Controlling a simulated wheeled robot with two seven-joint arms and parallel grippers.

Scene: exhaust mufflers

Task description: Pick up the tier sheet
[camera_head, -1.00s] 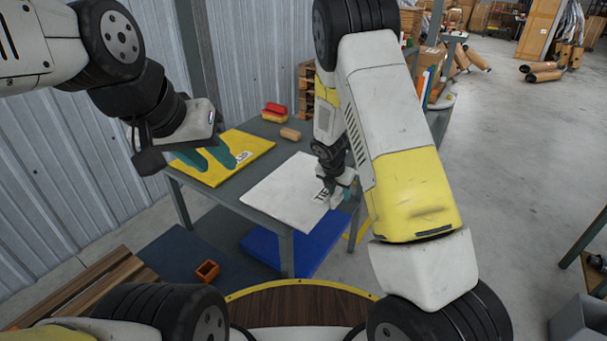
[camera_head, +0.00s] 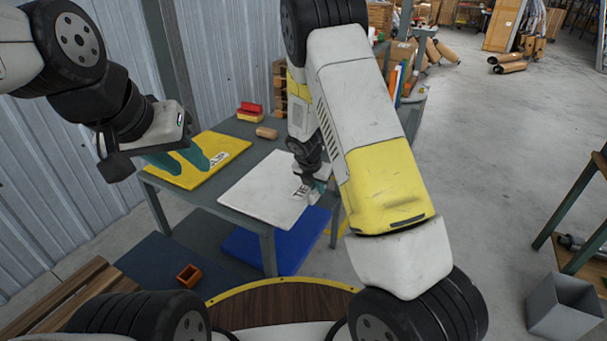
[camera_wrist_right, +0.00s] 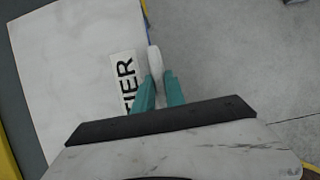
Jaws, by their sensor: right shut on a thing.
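The tier sheet (camera_head: 262,187) is a flat white panel with a black-lettered label, lying on the grey table beside a yellow sheet. In the right wrist view the white panel (camera_wrist_right: 65,75) carries a label reading "TIER". My right gripper (camera_head: 320,187) is at the sheet's right edge, by the label. In the right wrist view its teal fingers (camera_wrist_right: 159,82) are shut on the sheet's edge, with a pale bit showing between the tips. My left gripper (camera_head: 187,163) is open and empty, its teal fingers above the yellow sheet (camera_head: 228,150).
A red and yellow block (camera_head: 250,112) and a tan cylinder (camera_head: 266,132) sit at the table's back. A blue panel (camera_head: 293,250) is under the grey table (camera_head: 200,212). An orange open box (camera_head: 189,275) is on the floor. A grey bin (camera_head: 565,308) stands at right.

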